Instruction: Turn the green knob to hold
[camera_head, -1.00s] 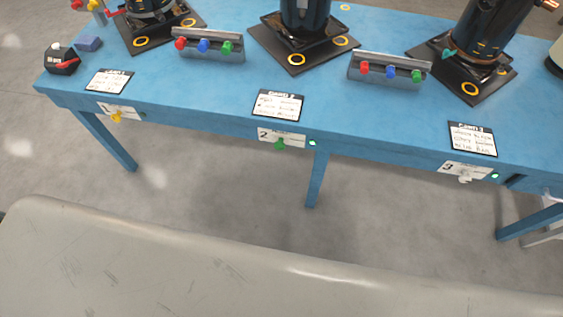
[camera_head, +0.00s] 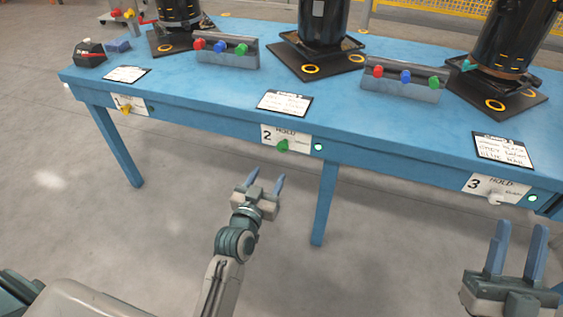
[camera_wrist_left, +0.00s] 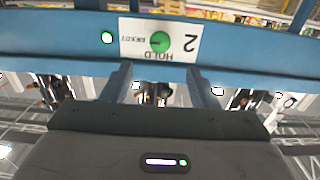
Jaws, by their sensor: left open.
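The green knob (camera_head: 282,146) sits on a white plate (camera_head: 300,140) marked 2 and HOLD, on the front edge of the blue table. In the left wrist view the knob (camera_wrist_left: 159,42) appears upside down, with HOLD and READY lettering beside it; its exact pointing is hard to tell. My left gripper (camera_head: 266,179) is open and empty, in front of and a little below the knob, apart from it. In the left wrist view its fingers (camera_wrist_left: 158,80) point towards the plate. My right gripper (camera_head: 521,230) is open and empty, below the plate marked 3.
A lit green lamp (camera_head: 318,147) is right of the plate. A yellow knob (camera_head: 126,108) and a white knob (camera_head: 495,198) sit on the other plates. The blue table (camera_head: 215,110) carries black machines, knob blocks and cards. A table leg (camera_head: 324,205) stands right of my left gripper.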

